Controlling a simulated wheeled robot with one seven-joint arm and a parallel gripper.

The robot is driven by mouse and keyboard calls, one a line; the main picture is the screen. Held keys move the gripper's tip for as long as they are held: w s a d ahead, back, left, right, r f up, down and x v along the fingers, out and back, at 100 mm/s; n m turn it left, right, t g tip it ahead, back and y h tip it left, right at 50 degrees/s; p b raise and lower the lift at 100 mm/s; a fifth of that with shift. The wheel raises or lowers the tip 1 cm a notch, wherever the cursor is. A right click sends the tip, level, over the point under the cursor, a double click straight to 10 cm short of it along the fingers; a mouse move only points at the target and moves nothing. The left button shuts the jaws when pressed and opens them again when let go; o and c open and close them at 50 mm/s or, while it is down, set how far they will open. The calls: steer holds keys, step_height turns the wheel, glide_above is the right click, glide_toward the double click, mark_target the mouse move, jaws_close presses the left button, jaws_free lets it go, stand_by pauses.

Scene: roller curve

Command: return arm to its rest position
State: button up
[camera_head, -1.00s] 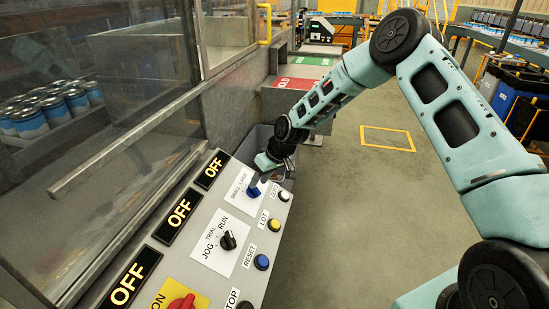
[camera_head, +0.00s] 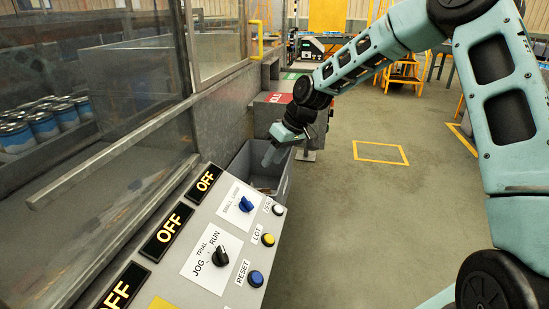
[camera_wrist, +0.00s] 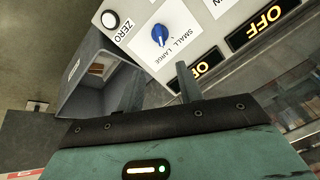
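My arm reaches in from the right in the head view. My gripper (camera_head: 273,153) hangs over the grey bin behind the control panel (camera_head: 213,258), apart from the panel. In the wrist view its two fingers (camera_wrist: 160,88) stand apart with nothing between them, so it is open and empty. The blue SMALL/LARGE knob (camera_head: 245,204) is on the panel, clear of the fingers. It also shows in the wrist view (camera_wrist: 159,36). The black JOG/TRIAL/RUN knob (camera_head: 220,257) sits nearer on the panel.
The open grey bin (camera_head: 281,184) stands just below my gripper. The panel also has a ZERO button (camera_head: 278,209), a yellow LOT button (camera_head: 268,239) and a blue RESET button (camera_head: 255,278). A glass guard with a rail (camera_head: 115,150) is at left. Floor at right is clear.

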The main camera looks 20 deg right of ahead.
steer(key=s+a+r+n+g+h, duration=0.1)
steer(key=s+a+r, duration=0.1)
steer(key=s+a, duration=0.6)
steer(key=s+a+r+n+g+h, duration=0.1)
steer(key=s+a, duration=0.5)
steer(key=s, duration=0.4)
steer(key=s+d+r+n+h, duration=0.1)
steer(key=s+h, duration=0.1)
steer(key=s, duration=1.8)
steer(key=shift+s+r+g, duration=0.3)
steer(key=shift+s+g, duration=0.05)
steer(key=shift+g, duration=0.05)
